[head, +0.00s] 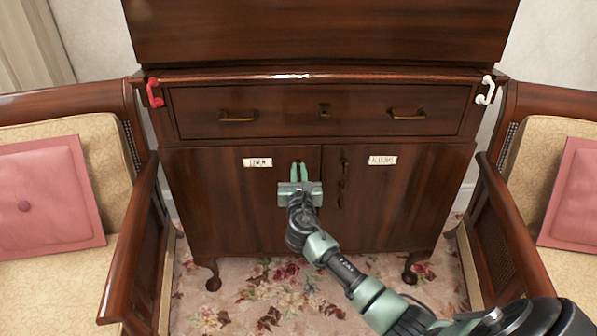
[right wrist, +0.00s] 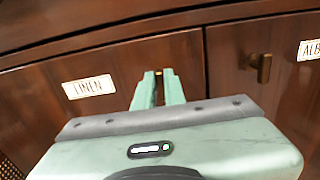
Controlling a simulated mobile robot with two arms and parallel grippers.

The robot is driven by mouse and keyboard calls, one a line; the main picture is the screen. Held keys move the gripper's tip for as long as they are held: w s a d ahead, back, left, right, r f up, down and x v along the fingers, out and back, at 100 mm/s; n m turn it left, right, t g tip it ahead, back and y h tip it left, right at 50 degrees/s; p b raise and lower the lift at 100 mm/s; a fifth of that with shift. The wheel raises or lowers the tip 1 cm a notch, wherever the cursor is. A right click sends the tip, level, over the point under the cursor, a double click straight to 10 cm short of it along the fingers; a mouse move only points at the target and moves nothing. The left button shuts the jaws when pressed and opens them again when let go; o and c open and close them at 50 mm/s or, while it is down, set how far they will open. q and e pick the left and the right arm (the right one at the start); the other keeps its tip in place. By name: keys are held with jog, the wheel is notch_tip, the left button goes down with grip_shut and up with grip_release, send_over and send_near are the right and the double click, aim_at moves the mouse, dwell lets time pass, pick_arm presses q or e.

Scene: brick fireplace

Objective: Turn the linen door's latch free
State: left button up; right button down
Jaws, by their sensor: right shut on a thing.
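The linen door (head: 230,200) is the left door of a dark wooden cabinet, with a white LINEN label (head: 257,162). The label also shows in the right wrist view (right wrist: 88,87). The door looks flush with its neighbour. My right gripper (head: 299,172) is at the upper right of this door, near the seam between the doors. Its green fingers (right wrist: 159,88) are shut on the linen door's latch, which they almost wholly hide. How far the latch is turned cannot be told. My left gripper is not in view.
The right door (head: 400,205) carries an ALBUMS label (head: 382,160) and brass fittings (head: 343,170) by the seam. A drawer (head: 270,108) is above. A red hook (head: 154,92) and a white hook (head: 486,90) flank it. Armchairs with pink cushions (head: 45,195) stand close on both sides.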

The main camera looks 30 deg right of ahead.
jog(key=shift+m, duration=0.4)
jog(key=shift+f+m, duration=0.1)
jog(key=shift+m, duration=0.6)
jog(key=shift+s+d+m+b, duration=0.1)
jog(key=shift+m+b, duration=0.2)
jog(key=shift+m, duration=0.5)
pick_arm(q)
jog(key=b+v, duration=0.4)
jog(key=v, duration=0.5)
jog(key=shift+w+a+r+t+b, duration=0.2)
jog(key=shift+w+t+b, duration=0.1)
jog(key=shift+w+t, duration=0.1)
pick_arm(e)
jog(key=m, duration=0.9)
jog(key=f+m, duration=0.1)
jog(key=m, duration=0.4)
jog(key=shift+s+d, duration=0.2)
jog(key=shift+d, duration=0.1)
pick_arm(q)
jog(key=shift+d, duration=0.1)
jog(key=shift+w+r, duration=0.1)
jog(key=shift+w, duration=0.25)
